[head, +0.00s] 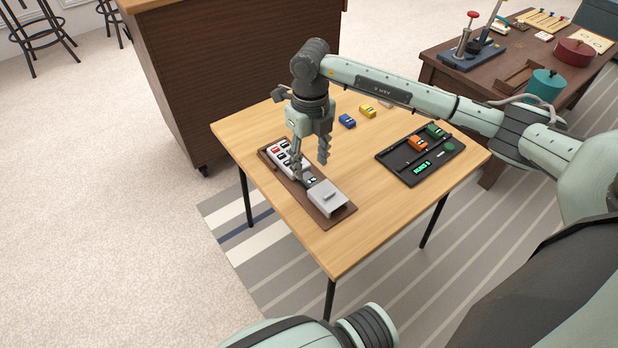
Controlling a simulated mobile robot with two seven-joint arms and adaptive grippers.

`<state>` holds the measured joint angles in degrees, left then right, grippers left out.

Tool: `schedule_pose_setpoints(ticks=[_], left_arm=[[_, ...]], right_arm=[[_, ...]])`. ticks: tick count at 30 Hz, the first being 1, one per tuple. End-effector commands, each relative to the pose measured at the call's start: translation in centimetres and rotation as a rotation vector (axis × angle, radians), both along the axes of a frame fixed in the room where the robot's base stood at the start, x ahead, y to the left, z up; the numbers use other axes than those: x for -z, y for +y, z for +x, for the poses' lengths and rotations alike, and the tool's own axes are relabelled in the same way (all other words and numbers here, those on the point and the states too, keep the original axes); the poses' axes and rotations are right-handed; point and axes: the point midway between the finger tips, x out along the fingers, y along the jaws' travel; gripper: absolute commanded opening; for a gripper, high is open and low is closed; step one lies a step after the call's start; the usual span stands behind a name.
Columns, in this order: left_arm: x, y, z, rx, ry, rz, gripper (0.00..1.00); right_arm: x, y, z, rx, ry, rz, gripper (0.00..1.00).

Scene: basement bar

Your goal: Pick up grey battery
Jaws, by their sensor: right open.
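On a brown tray (339,217) on the light wooden table lies a device with a pale button panel (275,154) and a light grey cover or block (327,197). Between these sits a small dark grey piece (312,181) with a light marking. It may be the grey battery; it is too small to tell. My right gripper (311,168) points down just above the device, fingers apart and nothing seen between them. One finger is over the button end, near the dark grey piece; whether it touches cannot be told. My left gripper is out of view.
A black charger tray (394,168) holds an orange block (417,144) and a green block (435,131). A blue block (347,121) and a yellow block (367,111) lie behind my gripper. The table's near corner (335,262) is clear.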

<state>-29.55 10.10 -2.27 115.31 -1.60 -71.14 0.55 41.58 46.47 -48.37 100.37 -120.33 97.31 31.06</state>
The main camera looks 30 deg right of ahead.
Motion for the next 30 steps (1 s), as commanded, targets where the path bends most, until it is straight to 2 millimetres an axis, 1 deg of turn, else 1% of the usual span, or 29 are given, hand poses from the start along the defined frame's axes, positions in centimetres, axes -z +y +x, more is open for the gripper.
schedule_pose_setpoints(ticks=[3,6,9,14,17,24,26,30], left_arm=[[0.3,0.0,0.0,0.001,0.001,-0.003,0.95],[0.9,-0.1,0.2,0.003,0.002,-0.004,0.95],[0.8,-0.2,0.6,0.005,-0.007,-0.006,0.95],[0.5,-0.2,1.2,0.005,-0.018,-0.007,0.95],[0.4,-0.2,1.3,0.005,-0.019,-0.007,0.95],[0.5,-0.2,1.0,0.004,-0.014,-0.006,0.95],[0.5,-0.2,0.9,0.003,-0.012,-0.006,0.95],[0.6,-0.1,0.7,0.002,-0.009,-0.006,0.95]], right_arm=[[1.9,0.3,-0.5,-0.001,0.005,0.001,0.47],[3.4,0.3,-0.4,0.0,0.004,0.0,0.47],[4.0,0.2,-0.3,0.0,0.001,0.0,0.47],[4.0,0.2,-0.3,-0.001,0.0,0.0,0.47],[4.0,0.2,-0.3,-0.001,0.0,0.0,0.37],[4.0,0.2,-0.3,-0.001,0.001,0.0,0.07],[4.0,0.2,-0.3,-0.001,0.001,0.0,0.0],[4.0,0.2,-0.3,-0.001,0.0,0.0,0.0]])
